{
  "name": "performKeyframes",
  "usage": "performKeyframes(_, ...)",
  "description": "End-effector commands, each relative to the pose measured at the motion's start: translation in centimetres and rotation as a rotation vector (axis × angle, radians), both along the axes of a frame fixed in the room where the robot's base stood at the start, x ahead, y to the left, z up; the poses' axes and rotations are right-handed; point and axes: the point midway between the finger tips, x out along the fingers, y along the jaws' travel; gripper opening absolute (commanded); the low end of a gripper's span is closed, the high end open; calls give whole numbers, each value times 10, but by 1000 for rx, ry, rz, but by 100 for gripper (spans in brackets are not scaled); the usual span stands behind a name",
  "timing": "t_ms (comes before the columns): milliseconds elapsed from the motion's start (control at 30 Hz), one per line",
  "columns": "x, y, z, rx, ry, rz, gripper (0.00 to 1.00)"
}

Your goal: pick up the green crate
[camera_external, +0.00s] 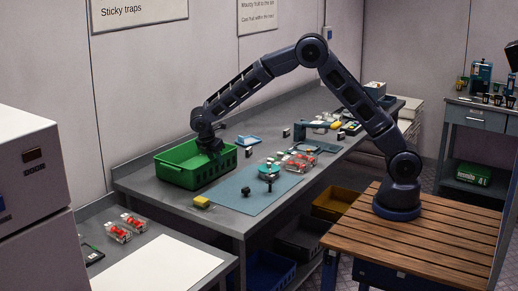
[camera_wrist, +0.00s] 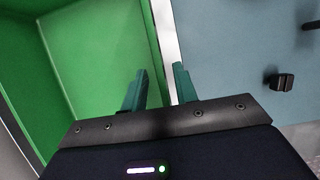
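The green crate (camera_external: 180,172) stands on the grey table near its left end and looks empty. It fills the left of the wrist view (camera_wrist: 85,55), where I see its inside floor and right wall. My gripper (camera_external: 213,150) is low at the crate's right side, pointing down. In the wrist view, the two teal fingers of my gripper (camera_wrist: 160,72) are apart, one over the inside of the crate and one over the outside. The crate's right wall runs up between them. I cannot tell whether either finger touches it.
A blue mat (camera_external: 235,200) lies right of the crate, with clear punnets of red berries (camera_external: 300,163) near it. The wall rises behind the crate.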

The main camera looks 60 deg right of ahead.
Motion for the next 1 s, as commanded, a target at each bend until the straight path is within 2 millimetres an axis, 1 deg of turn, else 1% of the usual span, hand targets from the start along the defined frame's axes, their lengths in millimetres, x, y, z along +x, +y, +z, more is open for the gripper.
performKeyframes(33, -1, -3, -8, -1, 2, 0, 29)
performKeyframes(100, -1, -6, -16, -1, 1, 0, 29)
performKeyframes(200, -1, -11, -25, -1, 1, 0, 29)
performKeyframes(433, 0, -11, -28, 0, 0, -1, 29)
performKeyframes(467, 0, -12, -28, 0, 0, -1, 27)
performKeyframes(500, 0, -11, -28, 0, 0, -1, 19)
performKeyframes(567, 0, -11, -28, 0, 0, -1, 8)
performKeyframes(600, 0, -11, -28, 0, 0, -1, 0)
performKeyframes(1000, 0, -11, -26, 1, -2, 0, 0)
